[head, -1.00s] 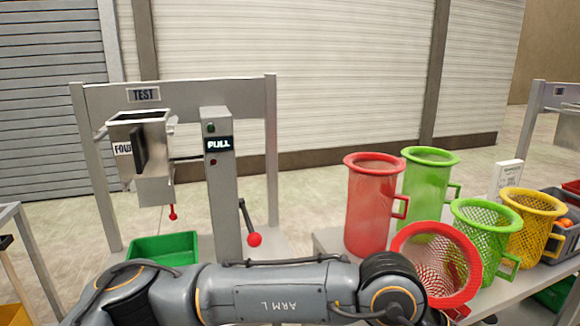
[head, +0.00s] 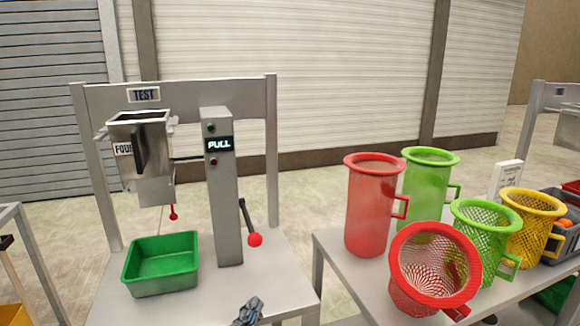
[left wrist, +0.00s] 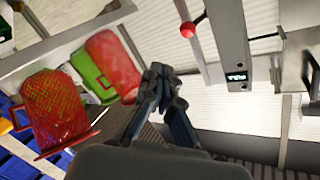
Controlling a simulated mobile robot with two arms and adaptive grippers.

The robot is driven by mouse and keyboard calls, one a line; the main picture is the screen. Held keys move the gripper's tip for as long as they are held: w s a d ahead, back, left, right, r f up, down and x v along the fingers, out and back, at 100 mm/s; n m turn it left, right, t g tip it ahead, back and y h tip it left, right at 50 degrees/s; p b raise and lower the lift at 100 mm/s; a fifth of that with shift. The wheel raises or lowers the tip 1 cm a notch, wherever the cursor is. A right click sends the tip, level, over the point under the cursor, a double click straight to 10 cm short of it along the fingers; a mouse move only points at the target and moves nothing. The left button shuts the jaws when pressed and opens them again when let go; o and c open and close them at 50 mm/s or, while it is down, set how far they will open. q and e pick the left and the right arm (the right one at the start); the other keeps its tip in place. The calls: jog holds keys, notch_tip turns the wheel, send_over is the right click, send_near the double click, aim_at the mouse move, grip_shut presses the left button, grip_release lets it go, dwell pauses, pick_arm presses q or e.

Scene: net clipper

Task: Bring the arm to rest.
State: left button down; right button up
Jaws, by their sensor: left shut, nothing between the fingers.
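My left gripper (head: 248,312) shows at the bottom edge of the head view, over the front of the test stand's table. In the left wrist view its fingers (left wrist: 160,88) are closed together with nothing between them. The gripper is apart from the lever with the red ball (head: 254,239), which hangs on the grey post, and from the green bin (head: 161,264). My right gripper is in neither view.
The test stand (head: 172,88) holds a metal hopper (head: 150,160) and a screen reading PULL (head: 220,144). On the right table stand red, green and yellow baskets; the red mesh one (head: 435,265) is tilted. A gap separates the two tables.

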pick_arm(q)
jog(key=s+a+f+n+g+y, duration=0.1)
jog(key=s+a+f+n+g, duration=0.3)
jog(key=f, duration=0.4)
jog(key=s+a+f+n+g+y, duration=0.1)
jog(key=s+a+f+g+y, duration=0.1)
jog(key=s+a+f, duration=0.35)
jog(key=s+a+f+n+g, duration=0.2)
jog(key=s+f+g, duration=0.25)
jog(key=s, duration=0.35)
jog(key=s+a+f+n+g, duration=0.2)
jog(key=s+f+g, duration=0.1)
jog(key=s+f, duration=0.4)
notch_tip(320, 180, down, 23)
jog(key=s+p, duration=0.2)
jog(key=s, duration=0.1)
jog(key=s+a+f+g+p, duration=0.2)
jog(key=s+a+f, duration=0.1)
jog(key=s+f, duration=1.1)
jog(key=shift+s, duration=1.1)
jog(key=shift+a, duration=0.1)
